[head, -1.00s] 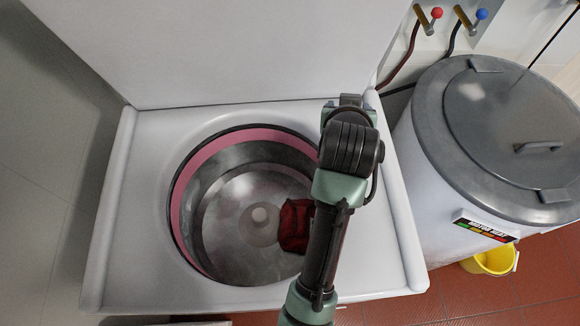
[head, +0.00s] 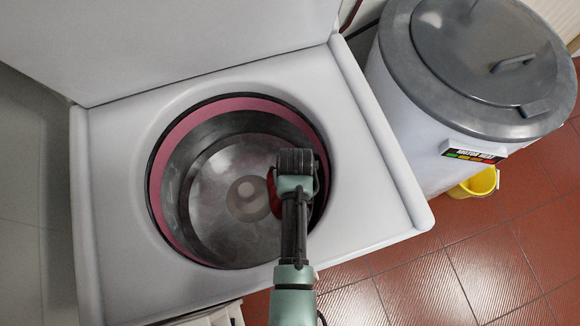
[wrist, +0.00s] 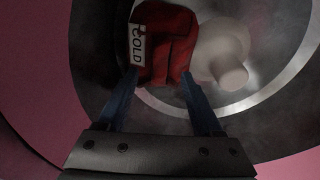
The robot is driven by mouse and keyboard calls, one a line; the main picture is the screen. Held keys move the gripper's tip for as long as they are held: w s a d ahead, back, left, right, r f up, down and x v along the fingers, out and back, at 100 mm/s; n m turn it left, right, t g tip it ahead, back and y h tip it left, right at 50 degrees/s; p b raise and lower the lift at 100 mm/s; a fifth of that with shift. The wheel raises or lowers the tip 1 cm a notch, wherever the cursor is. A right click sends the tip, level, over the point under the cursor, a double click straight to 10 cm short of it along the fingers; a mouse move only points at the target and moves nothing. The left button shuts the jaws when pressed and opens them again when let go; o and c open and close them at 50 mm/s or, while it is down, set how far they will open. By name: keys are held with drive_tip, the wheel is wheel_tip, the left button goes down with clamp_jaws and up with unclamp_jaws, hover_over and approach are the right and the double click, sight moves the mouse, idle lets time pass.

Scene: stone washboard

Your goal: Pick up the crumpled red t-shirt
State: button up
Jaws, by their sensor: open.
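The crumpled red t-shirt (wrist: 172,52) lies at the bottom of the washer drum, beside the pale central agitator (wrist: 222,55). It has a white tag reading COLD. In the head view only a red sliver of the t-shirt (head: 273,192) shows, since my arm covers the rest. My gripper (wrist: 160,78) is open, inside the drum in the wrist view, with its two blue fingers pointing toward the t-shirt and lying at either side of its near edge. I cannot tell whether they touch it. In the head view the fingers are hidden behind my wrist.
The washer's white top (head: 105,200) surrounds the round opening with its pink inner ring (head: 172,160), and the drum wall is close around my gripper. A raised lid (head: 200,40) stands behind. A grey-lidded cylinder (head: 400,95) and a yellow bucket (head: 480,184) stand at the right.

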drive_tip(key=shift+w+a+f+b, duration=0.1)
drive_tip(key=shift+w+f+b, duration=0.15)
drive_tip(key=shift+f, duration=0.65)
drive_tip(key=shift+w+a+f+b, duration=0.1)
drive_tip(key=shift+w+f, duration=0.2)
drive_tip(key=shift+f, duration=0.55)
drive_tip(key=shift+w+f+b, duration=0.2)
drive_tip(key=shift+w+f, duration=0.1)
drive_tip(key=shift+f, duration=0.6)
clamp_jaws()
